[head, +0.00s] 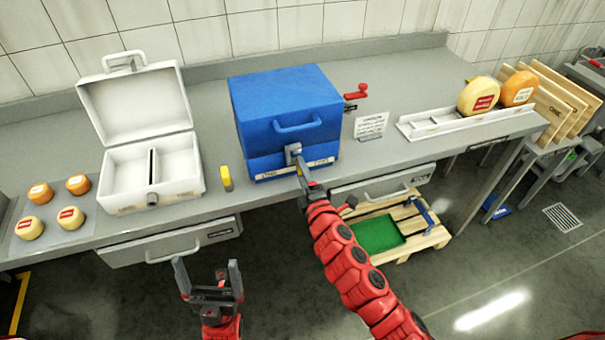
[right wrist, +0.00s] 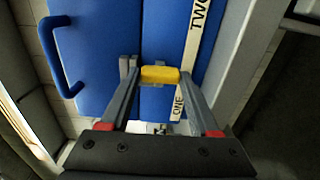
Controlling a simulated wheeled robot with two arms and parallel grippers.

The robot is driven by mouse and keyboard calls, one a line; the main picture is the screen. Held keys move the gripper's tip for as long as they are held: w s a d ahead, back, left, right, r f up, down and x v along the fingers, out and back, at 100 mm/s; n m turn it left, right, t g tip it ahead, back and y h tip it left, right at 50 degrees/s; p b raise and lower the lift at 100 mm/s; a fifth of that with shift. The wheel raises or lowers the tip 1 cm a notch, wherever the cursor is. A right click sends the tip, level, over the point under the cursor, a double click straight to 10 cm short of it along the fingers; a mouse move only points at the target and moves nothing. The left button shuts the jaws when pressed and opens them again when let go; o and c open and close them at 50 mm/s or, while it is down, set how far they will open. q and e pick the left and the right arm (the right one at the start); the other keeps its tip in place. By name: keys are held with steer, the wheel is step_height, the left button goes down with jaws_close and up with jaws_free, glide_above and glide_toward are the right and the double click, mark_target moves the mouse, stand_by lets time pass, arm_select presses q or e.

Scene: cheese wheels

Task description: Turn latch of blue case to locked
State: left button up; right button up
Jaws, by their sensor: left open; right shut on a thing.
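The blue case (head: 285,110) stands on the counter with its lid down and a blue handle on its front. A grey latch (head: 293,150) sits on its front, above a strip (head: 318,163) lettered ONE and TWO. My right gripper (head: 299,163) is at the latch; in the right wrist view, its fingers (right wrist: 159,78) close on the two ends of a yellow latch grip (right wrist: 160,74). The fingers partly hide the latch, so its exact turn is unclear. My left gripper (head: 207,270) is open and empty in front of the counter, away from the case.
An open white case (head: 150,180) stands left of the blue case, with a small yellow object (head: 226,178) between them. A red-handled crank (head: 356,92) sticks out at the blue case's right. A small sign (head: 370,126) and a cheese rack (head: 465,122) stand further right.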

stand_by(0.4)
steer(key=o, duration=1.4)
steer(key=shift+c, duration=0.2)
steer(key=b+v, duration=0.1)
steer(key=v, duration=1.6)
steer(key=shift+s+b, duration=0.2)
steer(key=shift+b, duration=0.15)
steer(key=shift+d, duration=0.1)
